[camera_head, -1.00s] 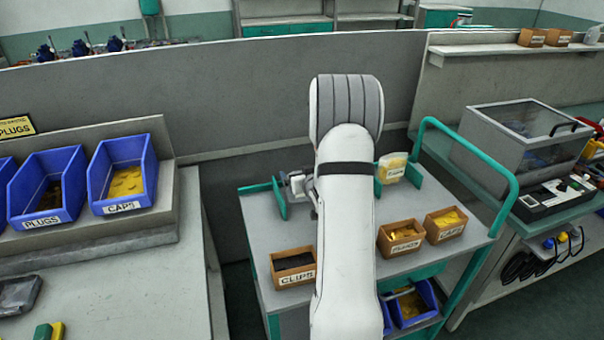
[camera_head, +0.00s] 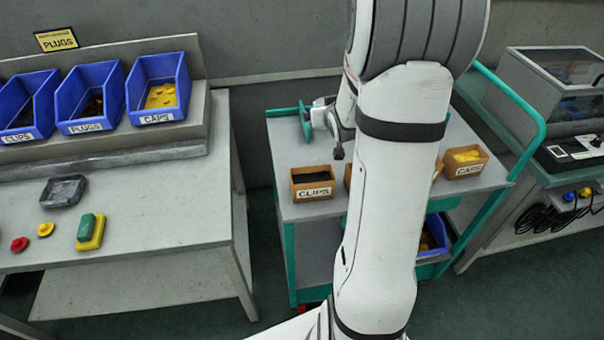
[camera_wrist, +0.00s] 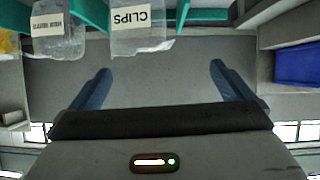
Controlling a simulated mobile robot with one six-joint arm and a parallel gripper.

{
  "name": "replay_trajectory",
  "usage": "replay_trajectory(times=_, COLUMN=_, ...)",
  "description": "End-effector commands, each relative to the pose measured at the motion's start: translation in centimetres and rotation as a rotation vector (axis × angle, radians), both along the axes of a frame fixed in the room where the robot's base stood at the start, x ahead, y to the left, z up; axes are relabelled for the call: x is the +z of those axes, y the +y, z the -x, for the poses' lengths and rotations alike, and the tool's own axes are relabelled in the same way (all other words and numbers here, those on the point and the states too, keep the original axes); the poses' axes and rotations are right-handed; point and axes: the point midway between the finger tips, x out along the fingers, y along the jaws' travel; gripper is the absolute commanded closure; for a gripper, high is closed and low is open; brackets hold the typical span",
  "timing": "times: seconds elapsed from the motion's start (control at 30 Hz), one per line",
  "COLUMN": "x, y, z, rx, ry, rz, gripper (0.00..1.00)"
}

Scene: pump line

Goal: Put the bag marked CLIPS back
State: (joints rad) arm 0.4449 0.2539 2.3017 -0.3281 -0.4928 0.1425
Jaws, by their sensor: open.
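The bag marked CLIPS (camera_wrist: 140,28) is clear with a white label, at the top of the wrist view, left of centre. It hangs beside a teal panel. My gripper (camera_wrist: 160,68) is open, with its two blue fingers wide apart and nothing between them. The bag lies beyond the fingertips, toward the left finger, and is apart from them. A second clear bag (camera_wrist: 58,38) with a label too small to read is left of it. In the head view my arm hides the gripper's fingers, and I cannot make out the CLIPS bag for sure.
A teal-railed cart (camera_head: 300,212) holds a wooden CLIPS box (camera_head: 313,192) and a CAPS box (camera_head: 466,170). A teal panel (camera_head: 304,122) stands at its back left. A workbench (camera_head: 165,205) with blue bins stands left, and a clear-lidded case (camera_head: 560,75) right.

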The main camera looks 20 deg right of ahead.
Motion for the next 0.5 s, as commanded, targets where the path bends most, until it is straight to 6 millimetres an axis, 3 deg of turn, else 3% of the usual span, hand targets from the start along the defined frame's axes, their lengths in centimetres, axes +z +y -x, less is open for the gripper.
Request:
replay_trajectory(times=0.03, x=1.4, y=2.2, z=1.1, rx=0.010, ry=0.055, rz=0.000, gripper=0.00)
replay_trajectory(times=0.17, x=3.0, y=7.0, z=5.2, rx=0.023, ry=0.232, rz=-0.021, gripper=0.00)
replay_trajectory(times=0.3, x=4.2, y=12.2, z=11.2, rx=0.060, ry=0.424, rz=-0.060, gripper=0.00)
replay_trajectory(times=0.5, x=5.2, y=18.0, z=20.6, rx=0.143, ry=0.670, rz=-0.113, gripper=0.00)
